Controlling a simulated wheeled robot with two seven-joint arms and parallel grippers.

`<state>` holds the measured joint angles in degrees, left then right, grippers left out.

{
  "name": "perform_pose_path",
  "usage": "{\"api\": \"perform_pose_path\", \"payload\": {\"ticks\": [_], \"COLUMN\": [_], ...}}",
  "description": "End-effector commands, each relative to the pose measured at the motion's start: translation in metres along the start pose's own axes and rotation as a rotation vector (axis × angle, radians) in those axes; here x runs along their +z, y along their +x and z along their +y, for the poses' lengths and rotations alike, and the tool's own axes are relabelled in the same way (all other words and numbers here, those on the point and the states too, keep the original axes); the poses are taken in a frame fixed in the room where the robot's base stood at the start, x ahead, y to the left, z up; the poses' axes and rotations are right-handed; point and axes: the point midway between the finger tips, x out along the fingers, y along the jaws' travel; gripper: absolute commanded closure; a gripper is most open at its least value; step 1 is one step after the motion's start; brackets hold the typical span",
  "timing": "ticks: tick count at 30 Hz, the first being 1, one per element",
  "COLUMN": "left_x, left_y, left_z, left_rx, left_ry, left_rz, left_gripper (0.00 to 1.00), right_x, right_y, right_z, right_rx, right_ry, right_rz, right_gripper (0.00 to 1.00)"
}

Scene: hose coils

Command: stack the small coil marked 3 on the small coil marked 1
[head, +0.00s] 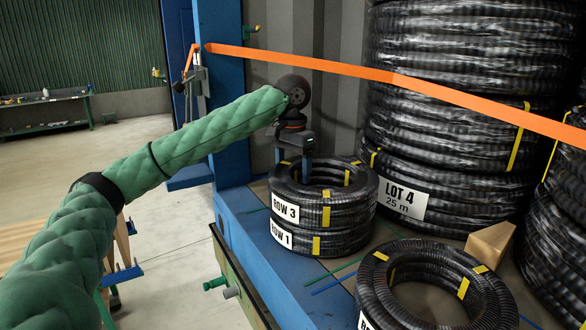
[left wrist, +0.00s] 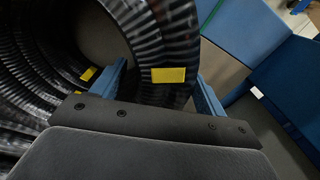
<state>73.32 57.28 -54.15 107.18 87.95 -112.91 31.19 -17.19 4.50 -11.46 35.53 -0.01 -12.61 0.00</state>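The small coil marked ROW 3 (head: 326,200) lies flat on the small coil marked ROW 1 (head: 318,243) in the head view. The two are closely lined up, both black with yellow tape bands. My left gripper (head: 293,170) points down at the far side of the upper coil. In the left wrist view, its blue fingers (left wrist: 162,90) stand on either side of the coil's ring (left wrist: 168,50), one in the hole and one outside. Narrow gaps show beside the ring, so the gripper looks open. My right gripper is not in view.
Another small coil (head: 375,290) lies at the front right, its label cut off. A large LOT 4 coil stack (head: 450,150) stands behind, with a wooden wedge (head: 490,243) beside it. An orange strap (head: 400,80) crosses above. A blue post (head: 222,90) stands left of the coils.

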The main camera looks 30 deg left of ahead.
Motion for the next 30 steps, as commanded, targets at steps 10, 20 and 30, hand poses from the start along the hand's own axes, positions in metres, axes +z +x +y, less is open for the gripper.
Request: {"api": "perform_pose_path", "payload": {"ticks": [10, 20, 30], "left_x": [0.0, 0.0, 0.0], "left_y": [0.002, -0.003, -0.014], "left_z": [0.0, 0.0, 0.0], "left_rx": [-0.001, -0.001, -0.001], "left_ry": [0.0, 0.0, 0.0], "left_rz": [-0.003, -0.001, 0.0], "left_gripper": [0.27, 0.27, 0.27], "right_x": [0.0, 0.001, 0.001], "right_y": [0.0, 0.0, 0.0], "right_z": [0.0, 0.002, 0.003], "right_rx": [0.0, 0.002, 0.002], "right_ry": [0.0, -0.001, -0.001], "right_rz": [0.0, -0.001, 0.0], "right_gripper": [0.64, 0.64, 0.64]}}
